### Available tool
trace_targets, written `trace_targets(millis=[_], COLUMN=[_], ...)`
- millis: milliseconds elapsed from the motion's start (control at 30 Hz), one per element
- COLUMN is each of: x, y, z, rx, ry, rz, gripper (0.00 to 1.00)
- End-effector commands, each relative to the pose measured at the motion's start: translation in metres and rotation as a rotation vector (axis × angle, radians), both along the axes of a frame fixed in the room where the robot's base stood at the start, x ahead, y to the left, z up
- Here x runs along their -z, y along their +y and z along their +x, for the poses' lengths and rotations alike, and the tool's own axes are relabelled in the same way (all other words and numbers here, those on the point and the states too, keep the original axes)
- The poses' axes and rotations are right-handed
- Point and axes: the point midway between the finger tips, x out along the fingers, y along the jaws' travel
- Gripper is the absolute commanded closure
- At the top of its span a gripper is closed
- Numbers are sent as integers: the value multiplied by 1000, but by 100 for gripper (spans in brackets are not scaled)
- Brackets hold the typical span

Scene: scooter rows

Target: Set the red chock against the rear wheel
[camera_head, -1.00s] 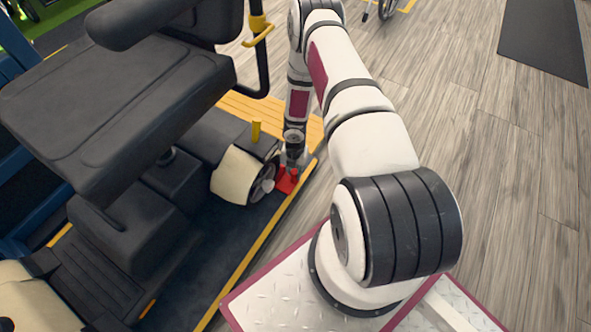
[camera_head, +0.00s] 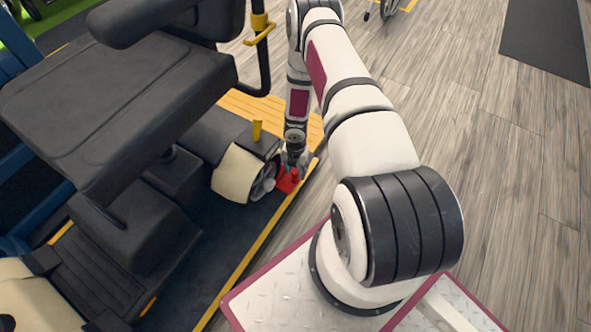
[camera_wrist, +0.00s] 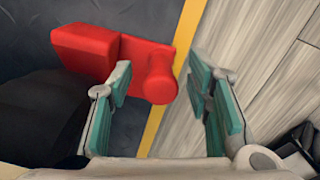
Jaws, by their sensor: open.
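The red chock (camera_head: 287,184) sits on the dark floor strip beside the scooter's rear wheel (camera_head: 263,184), close against the tyre; whether they touch is unclear. In the wrist view the chock (camera_wrist: 85,50) shows a block and a bar ending in a round knob. My gripper (camera_head: 294,158) is directly over the chock, pointing down. In the wrist view my gripper (camera_wrist: 158,72) is open, its teal-padded fingers on either side of the knob with gaps showing. A dark rounded shape at the left there appears to be the tyre.
The scooter's seat (camera_head: 120,105) and cream rear cover (camera_head: 236,175) stand to the left. A yellow line (camera_head: 245,262) edges the dark strip near the chock. Wood-look floor (camera_head: 500,150) is clear to the right, with a dark mat (camera_head: 545,40) farther back.

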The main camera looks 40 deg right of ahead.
Motion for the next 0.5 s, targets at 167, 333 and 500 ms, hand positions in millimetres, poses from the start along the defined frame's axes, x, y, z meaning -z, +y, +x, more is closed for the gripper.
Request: trace_targets(millis=[167,333,500], x=[-8,-35,-70], y=[0,0,-1], z=[0,1,1], rx=[0,0,3], ry=[-1,-3,-3], rz=[1,0,0], gripper=[55,55,55])
